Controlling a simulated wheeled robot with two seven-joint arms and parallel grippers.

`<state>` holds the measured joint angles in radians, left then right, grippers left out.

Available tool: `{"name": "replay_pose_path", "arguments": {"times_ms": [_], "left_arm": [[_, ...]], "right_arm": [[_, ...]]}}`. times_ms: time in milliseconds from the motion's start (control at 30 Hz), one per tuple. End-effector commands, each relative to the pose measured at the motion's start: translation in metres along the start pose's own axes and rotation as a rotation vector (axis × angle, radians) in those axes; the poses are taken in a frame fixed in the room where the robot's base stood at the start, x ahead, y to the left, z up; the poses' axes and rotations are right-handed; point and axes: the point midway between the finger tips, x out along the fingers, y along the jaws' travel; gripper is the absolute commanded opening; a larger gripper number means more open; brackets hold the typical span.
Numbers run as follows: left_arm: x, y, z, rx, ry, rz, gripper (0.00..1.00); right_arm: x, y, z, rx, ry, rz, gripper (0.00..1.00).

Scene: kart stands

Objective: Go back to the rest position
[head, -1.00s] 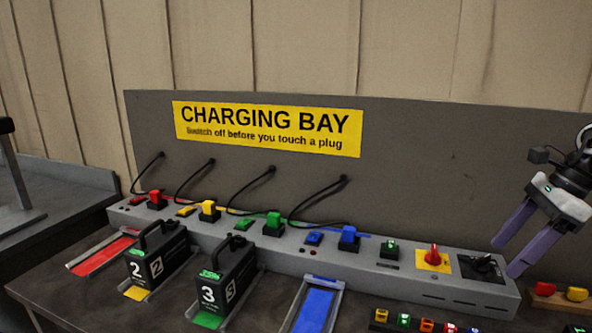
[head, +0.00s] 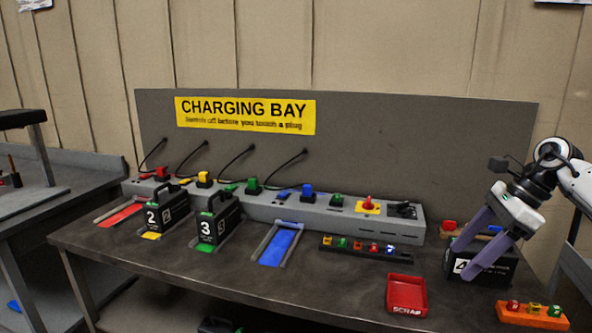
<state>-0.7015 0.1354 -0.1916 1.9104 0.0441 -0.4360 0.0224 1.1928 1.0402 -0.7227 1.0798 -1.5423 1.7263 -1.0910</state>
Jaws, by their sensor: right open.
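My right gripper (head: 479,248) shows at the right side of the head view. Its two purple fingers are apart and point down and left, with nothing between them that I can make out. It is in front of a black battery case (head: 497,265) marked 4 and hides part of it. My left gripper is not in view. Black cases marked 2 (head: 160,214) and 3 (head: 215,226) stand at the yellow and green lanes of the charging bay.
The grey charging strip (head: 285,207) carries colored plugs, switches and a red knob (head: 369,202). The red lane (head: 120,215) and blue lane (head: 278,247) are empty. A red scrap tray (head: 406,294), an orange block (head: 532,316) and a small rack (head: 366,248) are on the table.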

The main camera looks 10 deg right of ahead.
Motion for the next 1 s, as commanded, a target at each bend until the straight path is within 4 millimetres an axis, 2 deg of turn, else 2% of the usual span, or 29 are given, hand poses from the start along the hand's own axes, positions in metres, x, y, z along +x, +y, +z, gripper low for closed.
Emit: {"name": "replay_pose_path", "arguments": {"times_ms": [33,267,367,433,500,600,700,767,867,967,1000], "left_arm": [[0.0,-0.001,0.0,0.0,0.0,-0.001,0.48],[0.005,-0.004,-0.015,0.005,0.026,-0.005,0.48],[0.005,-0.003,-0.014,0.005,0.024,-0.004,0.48],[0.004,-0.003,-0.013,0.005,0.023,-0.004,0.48],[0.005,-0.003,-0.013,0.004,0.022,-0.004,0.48],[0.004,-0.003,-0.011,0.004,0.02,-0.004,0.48],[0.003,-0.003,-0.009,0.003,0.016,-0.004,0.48],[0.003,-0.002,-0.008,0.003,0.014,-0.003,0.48],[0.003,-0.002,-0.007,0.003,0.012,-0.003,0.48],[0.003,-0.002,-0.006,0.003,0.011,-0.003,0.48],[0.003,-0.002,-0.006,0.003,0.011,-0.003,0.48]], "right_arm": [[0.015,0.003,0.009,-0.001,-0.023,0.013,0.64],[0.075,0.018,0.057,0.036,-0.182,0.063,0.64],[0.109,0.032,0.085,0.081,-0.286,0.105,0.64],[0.138,0.049,0.11,0.14,-0.385,0.154,0.64],[0.17,0.074,0.141,0.246,-0.52,0.227,0.64],[0.205,0.109,0.183,0.484,-0.733,0.355,0.64],[0.227,0.134,0.206,0.791,-0.917,0.486,0.64],[0.237,0.143,0.21,1.003,-1.011,0.562,0.64],[0.257,0.153,0.199,1.399,-1.133,0.677,0.64],[0.283,0.162,0.166,1.839,-1.209,0.766,0.64],[0.296,0.168,0.147,2.027,-1.225,0.793,0.64]]}}
